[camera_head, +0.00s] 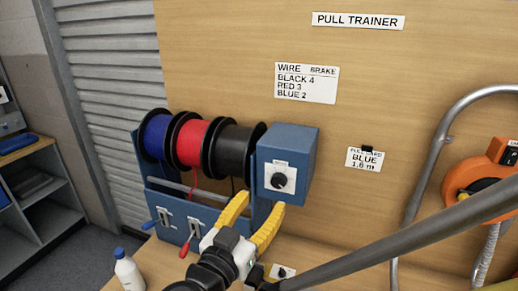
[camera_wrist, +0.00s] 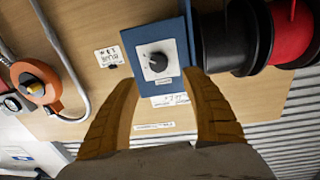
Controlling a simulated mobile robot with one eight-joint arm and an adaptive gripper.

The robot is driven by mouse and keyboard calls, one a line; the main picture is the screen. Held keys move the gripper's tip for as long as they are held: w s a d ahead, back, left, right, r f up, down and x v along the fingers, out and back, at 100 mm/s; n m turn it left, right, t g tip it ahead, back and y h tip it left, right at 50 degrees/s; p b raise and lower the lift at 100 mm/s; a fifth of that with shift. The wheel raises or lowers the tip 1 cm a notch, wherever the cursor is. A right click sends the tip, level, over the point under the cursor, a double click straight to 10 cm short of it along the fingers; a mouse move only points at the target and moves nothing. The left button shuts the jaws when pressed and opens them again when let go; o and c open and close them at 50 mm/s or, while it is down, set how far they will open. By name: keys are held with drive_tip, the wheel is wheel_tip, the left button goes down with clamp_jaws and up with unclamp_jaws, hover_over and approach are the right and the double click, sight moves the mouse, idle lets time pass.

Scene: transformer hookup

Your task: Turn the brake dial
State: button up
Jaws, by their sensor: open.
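The brake dial (camera_head: 279,180) is a round black knob on a white plate, on the front of a blue box (camera_head: 290,146) at the right end of the spool rack. In the wrist view the dial (camera_wrist: 157,62) shows upside down, ahead of and between my fingers. My gripper (camera_head: 257,216) has yellow fingers, spread open and empty, just below and in front of the box. In the wrist view my gripper (camera_wrist: 164,85) frames the dial without visibly touching it. The dial's exact setting is too small to read.
Blue (camera_head: 157,137), red (camera_head: 192,143) and black (camera_head: 235,150) wire spools sit left of the box. A sign (camera_head: 306,83) reads wire brake: black 4, red 3, blue 2. A card (camera_head: 364,160) reads blue, 1.8 m. A white bottle (camera_head: 128,270) stands lower left; an orange reel (camera_head: 478,178) is at right.

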sight(277, 182)
drive_tip(key=x, duration=0.8)
drive_tip(key=shift+w+d, duration=0.15)
drive_tip(key=c, duration=1.2)
